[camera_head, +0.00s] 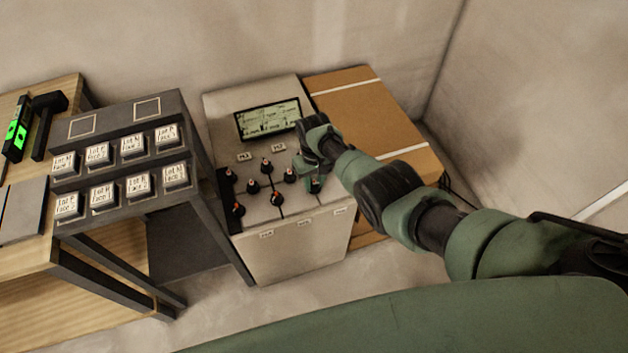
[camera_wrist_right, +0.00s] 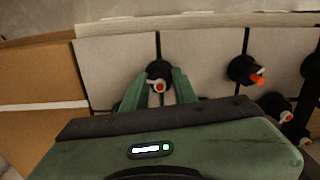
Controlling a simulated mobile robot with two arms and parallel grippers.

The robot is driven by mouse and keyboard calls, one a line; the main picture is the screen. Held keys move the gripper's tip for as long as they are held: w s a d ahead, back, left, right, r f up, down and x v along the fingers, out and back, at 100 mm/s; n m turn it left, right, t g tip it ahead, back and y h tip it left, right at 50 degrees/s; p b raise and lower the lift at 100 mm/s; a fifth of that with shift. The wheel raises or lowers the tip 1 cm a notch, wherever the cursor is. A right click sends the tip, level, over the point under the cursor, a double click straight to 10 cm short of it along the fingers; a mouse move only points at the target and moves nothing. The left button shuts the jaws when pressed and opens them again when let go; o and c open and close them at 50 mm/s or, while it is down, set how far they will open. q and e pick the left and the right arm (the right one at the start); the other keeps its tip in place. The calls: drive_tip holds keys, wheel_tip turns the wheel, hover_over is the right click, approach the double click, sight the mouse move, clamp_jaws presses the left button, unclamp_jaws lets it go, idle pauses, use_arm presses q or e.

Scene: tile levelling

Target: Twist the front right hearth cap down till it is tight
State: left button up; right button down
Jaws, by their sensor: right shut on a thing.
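The front right hearth cap (camera_wrist_right: 158,74) is a black round cap with an orange-and-white mark, on the pale tiled top (camera_wrist_right: 112,58) by the cardboard side. My right gripper (camera_wrist_right: 159,84) is shut on it, one green finger on each side. In the head view my right gripper (camera_head: 314,184) reaches down at the front right of the pale cabinet top (camera_head: 257,213) and mostly hides this cap. I cannot tell how tight the cap is. My left gripper is in neither view.
Other black caps with red-orange marks stand close by, such as one at the front middle (camera_head: 277,199). A screen (camera_head: 268,119) is at the back of the cabinet. A cardboard box (camera_head: 352,96) stands right, a dark rack of labelled blocks (camera_head: 118,116) left.

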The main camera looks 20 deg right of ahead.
drive_tip(key=m, duration=0.3)
drive_tip(key=shift+m, duration=0.4)
drive_tip(key=m, duration=0.3)
drive_tip(key=shift+m, duration=0.3)
drive_tip(key=m, duration=1.2)
drive_tip(key=shift+m, duration=0.3)
drive_tip(key=m, duration=0.6)
drive_tip(key=shift+m, duration=0.4)
drive_tip(key=c, duration=1.1)
unclamp_jaws()
